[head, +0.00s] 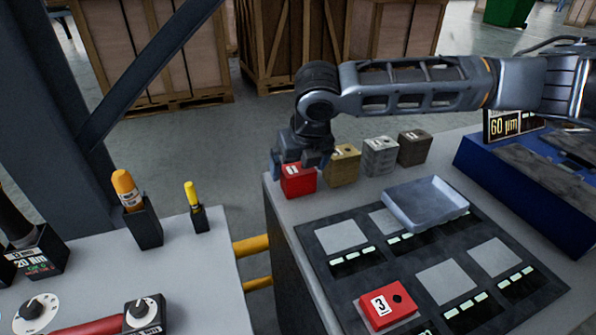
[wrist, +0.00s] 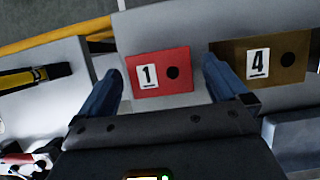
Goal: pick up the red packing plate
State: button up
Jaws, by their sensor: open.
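A red block marked 1 (head: 299,181) stands at the far left corner of the grey bench. It also shows in the wrist view (wrist: 160,72). My gripper (head: 300,164) is open above it, and in the wrist view the blue-grey fingers (wrist: 163,70) lie either side of it with gaps visible. Another red piece, a flat plate marked 3 (head: 388,304), lies on the dark panel nearer the front, away from my gripper. I cannot tell from the pictures which red piece is called the packing plate.
A tan block marked 4 (head: 344,165) stands close right of the red block, also in the wrist view (wrist: 263,58). A grey block (head: 380,157) and a dark brown block (head: 415,148) follow. A shallow grey tray (head: 425,203) rests on the panel. A gap separates the left table (head: 205,275).

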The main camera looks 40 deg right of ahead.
jog(key=c, duration=1.4)
jog(key=shift+r, duration=0.1)
jog(key=shift+r, duration=0.45)
jog(key=r, duration=0.3)
jog(key=shift+s+d+r, duration=0.25)
jog(key=shift+d+r, duration=0.05)
jog(key=shift+d, duration=0.1)
jog(key=s+d+r, duration=0.6)
jog(key=d, duration=0.2)
jog(key=shift+s+d+r+b, duration=0.15)
jog(key=shift+s+r+b, duration=0.05)
jog(key=shift+s+b, duration=0.2)
